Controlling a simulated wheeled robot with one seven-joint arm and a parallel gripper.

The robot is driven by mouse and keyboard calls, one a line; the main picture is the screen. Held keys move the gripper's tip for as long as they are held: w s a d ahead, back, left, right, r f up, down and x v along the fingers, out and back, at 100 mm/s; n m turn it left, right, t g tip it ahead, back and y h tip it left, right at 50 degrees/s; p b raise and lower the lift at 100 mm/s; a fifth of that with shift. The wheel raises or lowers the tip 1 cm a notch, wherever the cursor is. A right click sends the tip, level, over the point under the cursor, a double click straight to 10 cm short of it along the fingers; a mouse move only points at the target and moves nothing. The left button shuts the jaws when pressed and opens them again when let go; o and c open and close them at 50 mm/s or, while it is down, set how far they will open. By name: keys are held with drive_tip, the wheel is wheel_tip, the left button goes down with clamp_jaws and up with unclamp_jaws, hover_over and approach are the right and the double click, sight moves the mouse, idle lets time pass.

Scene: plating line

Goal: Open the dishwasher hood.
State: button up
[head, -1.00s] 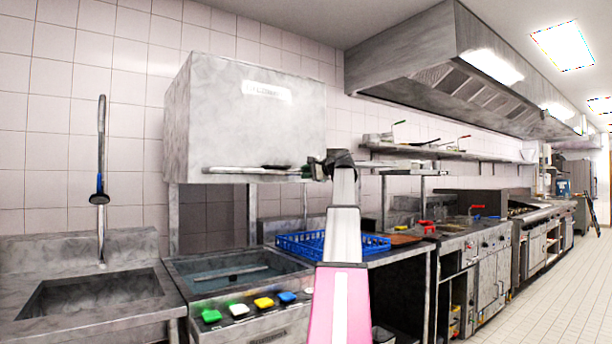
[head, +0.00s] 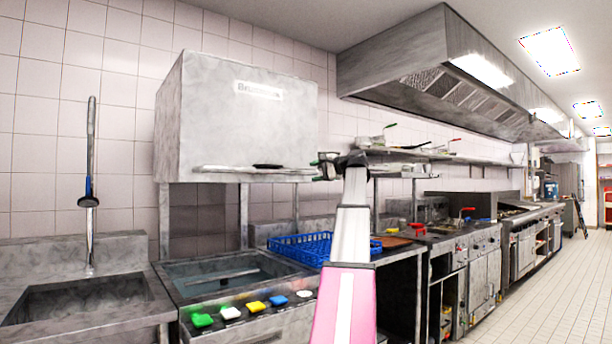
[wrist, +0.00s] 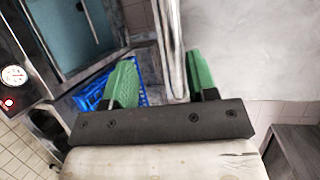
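The dishwasher hood (head: 235,120) is a grey metal box at the left of the head view. It stands raised, with a clear gap between its lower edge and the wash basin (head: 225,270) below. A bar handle (head: 225,171) runs along its lower front edge. My gripper (head: 326,166) is at the right end of this handle, small in the head view. In the wrist view, its two green fingers (wrist: 163,80) are spread, with the metal bar (wrist: 168,40) passing between them and gaps visible beside it. Whether a finger touches the bar is unclear.
A blue rack (head: 300,247) sits on the counter right of the basin. Coloured buttons (head: 256,306) line the front panel. A sink (head: 75,300) with a spray hose is at left. A wall shelf (head: 440,155) and cooking line extend right; the tiled floor (head: 540,290) there is clear.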

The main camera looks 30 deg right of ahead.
drive_tip(key=shift+v, duration=1.1)
